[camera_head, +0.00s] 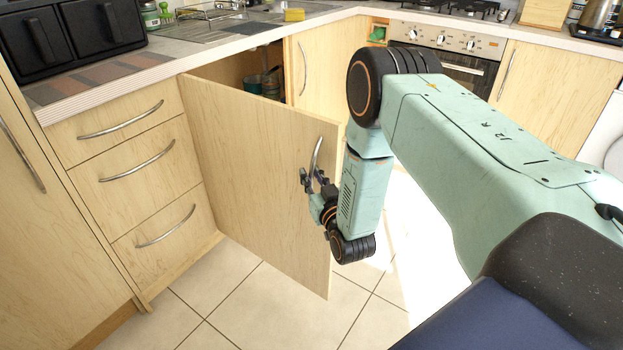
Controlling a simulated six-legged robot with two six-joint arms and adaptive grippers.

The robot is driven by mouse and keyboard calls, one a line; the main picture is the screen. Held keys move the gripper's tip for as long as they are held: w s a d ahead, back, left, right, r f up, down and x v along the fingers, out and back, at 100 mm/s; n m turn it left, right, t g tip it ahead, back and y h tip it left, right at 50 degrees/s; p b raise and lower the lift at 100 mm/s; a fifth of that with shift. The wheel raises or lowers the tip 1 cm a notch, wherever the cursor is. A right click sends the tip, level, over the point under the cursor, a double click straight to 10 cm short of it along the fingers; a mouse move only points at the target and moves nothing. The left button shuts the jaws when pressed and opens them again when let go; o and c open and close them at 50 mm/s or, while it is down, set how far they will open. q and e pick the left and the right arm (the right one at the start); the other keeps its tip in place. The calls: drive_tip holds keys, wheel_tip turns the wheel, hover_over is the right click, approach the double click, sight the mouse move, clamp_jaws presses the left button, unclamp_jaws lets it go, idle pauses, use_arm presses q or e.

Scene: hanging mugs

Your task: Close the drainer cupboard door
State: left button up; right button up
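The drainer cupboard door (250,165) is a pale wood panel below the sink worktop. It stands open, swung out into the room from its left edge. Its curved metal handle (317,153) is near the free right edge. My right gripper (312,181) is at the lower end of this handle, with its fingers close around or beside it. The fingers are small and dark here, and I cannot tell whether they grip the handle. My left gripper is not in view.
The cupboard opening (235,68) is dark, with several containers (271,82) inside. Drawers (135,165) stand left of the door. A neighbouring closed door (325,65) is to the right. The tiled floor (225,300) in front is clear.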

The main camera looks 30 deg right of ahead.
drive_tip(key=shift+a, duration=0.15)
drive_tip(key=shift+c, duration=0.3)
clamp_jaws()
